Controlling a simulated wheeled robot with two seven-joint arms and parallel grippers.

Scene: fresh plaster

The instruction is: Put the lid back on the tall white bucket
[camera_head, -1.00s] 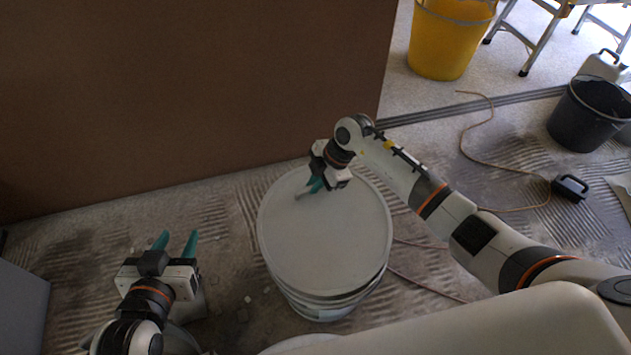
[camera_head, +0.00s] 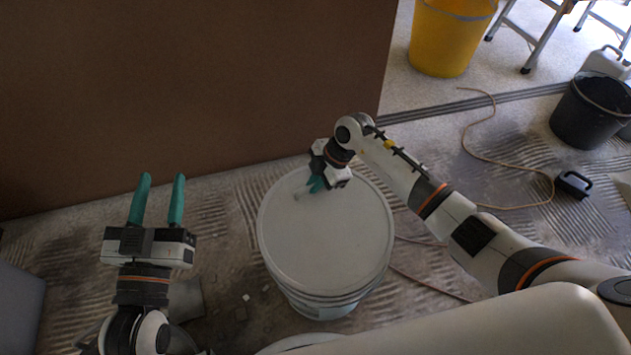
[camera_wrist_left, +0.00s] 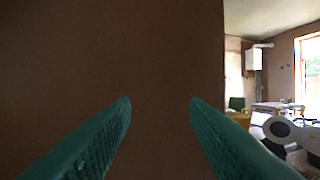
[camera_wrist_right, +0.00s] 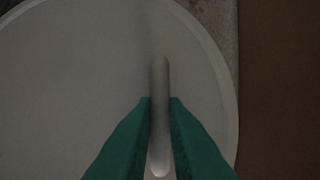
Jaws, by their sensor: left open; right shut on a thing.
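The tall white bucket (camera_head: 325,303) stands on the floor in the middle of the head view. The round pale lid (camera_head: 325,240) covers its top and looks about level; I cannot tell whether it is pressed down all round. My right gripper (camera_head: 316,185) is over the far part of the lid, shut on the lid's slim raised handle. The right wrist view shows the handle (camera_wrist_right: 160,120) between the green fingertips, with the lid (camera_wrist_right: 75,90) beneath. My left gripper (camera_head: 158,185) is open and empty, left of the bucket and apart from it.
A brown wall (camera_head: 190,90) rises close behind the bucket. A yellow bucket (camera_head: 448,40), a black bucket (camera_head: 590,112), a black-handled tool (camera_head: 573,184) and an orange cable (camera_head: 490,205) are at the right. Small debris lies on the floor left of the bucket.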

